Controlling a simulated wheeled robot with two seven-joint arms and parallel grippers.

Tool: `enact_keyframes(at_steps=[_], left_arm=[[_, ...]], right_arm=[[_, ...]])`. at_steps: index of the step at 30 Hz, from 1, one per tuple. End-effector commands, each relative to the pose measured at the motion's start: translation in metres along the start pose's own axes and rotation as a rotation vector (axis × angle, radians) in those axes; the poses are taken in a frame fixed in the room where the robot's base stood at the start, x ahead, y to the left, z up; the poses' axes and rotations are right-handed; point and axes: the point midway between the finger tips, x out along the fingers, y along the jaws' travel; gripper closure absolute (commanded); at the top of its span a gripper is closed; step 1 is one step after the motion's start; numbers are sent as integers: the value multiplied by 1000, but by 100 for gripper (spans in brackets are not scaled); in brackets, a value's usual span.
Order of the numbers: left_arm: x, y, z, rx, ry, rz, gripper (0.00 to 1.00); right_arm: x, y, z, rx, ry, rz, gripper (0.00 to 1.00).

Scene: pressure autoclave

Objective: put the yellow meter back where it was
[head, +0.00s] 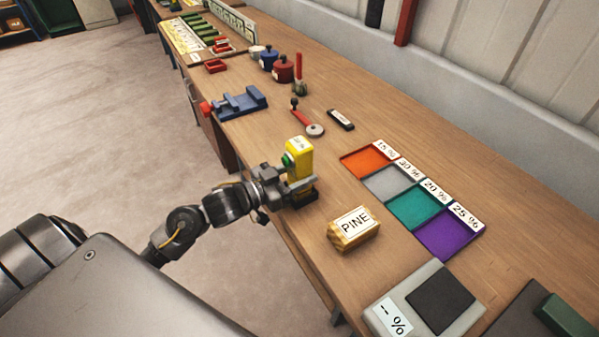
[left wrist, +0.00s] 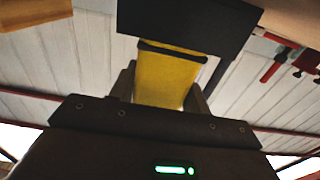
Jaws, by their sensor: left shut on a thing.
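The yellow meter (head: 299,158) stands upright at the front edge of the bench, with a green round part on its side. My left gripper (head: 288,181) is shut on its lower body. In the left wrist view the yellow body (left wrist: 168,78) lies between the two fingers. A black block (head: 301,198) is directly under the meter and also shows in the left wrist view (left wrist: 190,22). I cannot tell whether the meter rests fully on it or is just above. My right gripper is not in view.
A wooden block marked PINE (head: 354,229) lies right of the meter. A blue vise (head: 240,103) and a red-handled tool (head: 306,119) stand farther back. Bare bench surrounds the meter.

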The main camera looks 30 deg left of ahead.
Motion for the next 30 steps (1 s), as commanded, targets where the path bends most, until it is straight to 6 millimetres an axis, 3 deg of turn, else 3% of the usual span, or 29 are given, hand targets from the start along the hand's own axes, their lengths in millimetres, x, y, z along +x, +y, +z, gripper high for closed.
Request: enact_keyframes(at_steps=[9,10,15,25,30], left_arm=[[0,0,2,1,2,0,87],[0,0,3,1,0,0,52],[0,0,2,1,0,0,31],[0,0,-2,2,1,0,31],[-24,0,2,3,-4,-1,31]], right_arm=[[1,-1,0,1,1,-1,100],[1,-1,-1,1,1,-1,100],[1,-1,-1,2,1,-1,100],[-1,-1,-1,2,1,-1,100],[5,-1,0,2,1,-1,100]])
